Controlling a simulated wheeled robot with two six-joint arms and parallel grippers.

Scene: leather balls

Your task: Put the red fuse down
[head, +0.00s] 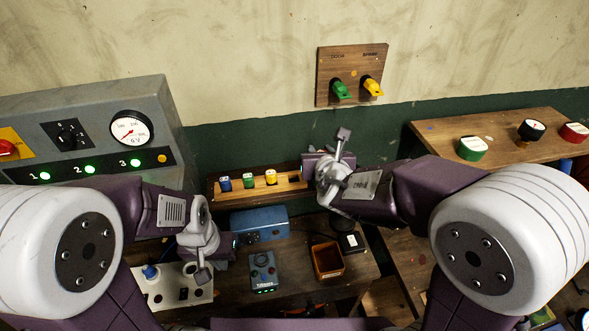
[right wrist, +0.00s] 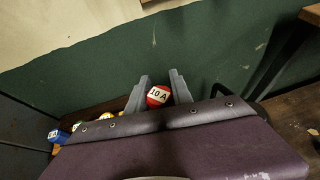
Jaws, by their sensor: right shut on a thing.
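The red fuse (right wrist: 158,96), marked "10 A", sits between the two fingers of my right gripper (right wrist: 160,92) in the right wrist view. In the head view my right gripper (head: 312,168) is at the right end of the wooden fuse rack (head: 236,196), and it hides the red fuse. A blue fuse (head: 226,184), a green fuse (head: 248,181) and a yellow fuse (head: 271,177) stand in the rack. I cannot tell whether the red fuse touches the rack. My left gripper (head: 228,246) is low at the left, beside a blue box; its fingers are not clear.
The blue box (head: 260,224), a blue-grey device (head: 263,272) and an open brown box (head: 327,262) stand in front of the rack. A grey meter panel (head: 90,120) is at the left. A wooden shelf (head: 500,132) with several round pieces is at the right.

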